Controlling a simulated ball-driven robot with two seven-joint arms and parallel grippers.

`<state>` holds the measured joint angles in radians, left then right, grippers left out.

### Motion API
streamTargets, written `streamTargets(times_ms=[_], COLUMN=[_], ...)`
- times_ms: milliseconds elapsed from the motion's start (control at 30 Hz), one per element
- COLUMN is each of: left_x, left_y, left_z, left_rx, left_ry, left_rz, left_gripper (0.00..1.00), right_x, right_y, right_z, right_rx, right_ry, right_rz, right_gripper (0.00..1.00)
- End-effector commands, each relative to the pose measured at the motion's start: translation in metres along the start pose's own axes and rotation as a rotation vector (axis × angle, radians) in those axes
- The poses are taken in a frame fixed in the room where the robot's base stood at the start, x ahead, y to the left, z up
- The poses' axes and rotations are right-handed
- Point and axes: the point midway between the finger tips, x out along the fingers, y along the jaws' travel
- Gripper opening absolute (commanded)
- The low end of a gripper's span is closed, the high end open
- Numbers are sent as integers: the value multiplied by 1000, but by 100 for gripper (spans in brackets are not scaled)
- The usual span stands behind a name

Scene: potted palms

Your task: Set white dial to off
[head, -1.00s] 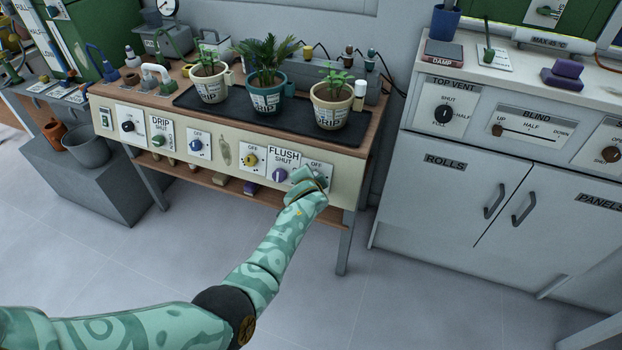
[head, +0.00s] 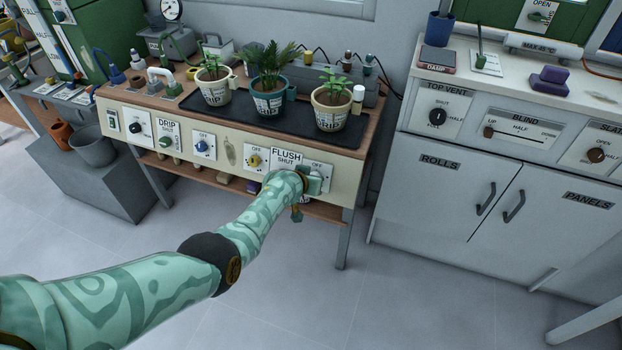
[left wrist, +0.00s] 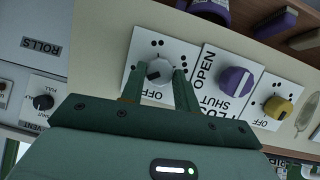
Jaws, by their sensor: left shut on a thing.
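The white dial (left wrist: 160,70) sits on a white plate (left wrist: 138,47) with dots and an OFF label, shown upside down in the left wrist view. My left gripper (left wrist: 158,82) has one finger on each side of the dial and is shut on it. A dark mark on the dial's face points to the lower left in that view, between the single dot and OFF. In the head view my left gripper (head: 312,182) is at the right end of the bench's front panel and hides the dial. My right gripper is not in view.
Beside it are a purple dial (left wrist: 236,82) on the FLUSH plate and a yellow dial (left wrist: 278,107). Several potted plants stand on a black tray (head: 295,128) above the panel. A grey cabinet (head: 450,190) stands to the right. The floor in front is clear.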

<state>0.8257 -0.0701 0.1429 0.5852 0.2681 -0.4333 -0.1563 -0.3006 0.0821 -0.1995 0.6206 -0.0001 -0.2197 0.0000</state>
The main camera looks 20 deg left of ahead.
Motion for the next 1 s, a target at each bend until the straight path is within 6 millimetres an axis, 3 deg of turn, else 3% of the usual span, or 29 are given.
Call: streamTargets(times_ms=[600, 1000], left_x=[3, 3], left_y=[-4, -4], left_z=[10, 11], left_rx=[-539, -785], left_ry=[15, 27], left_rz=[194, 282], left_gripper=[8, 8], right_x=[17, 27], right_y=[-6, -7], right_z=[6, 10], right_rx=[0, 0], right_ry=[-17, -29], right_rz=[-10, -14], right_gripper=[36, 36])
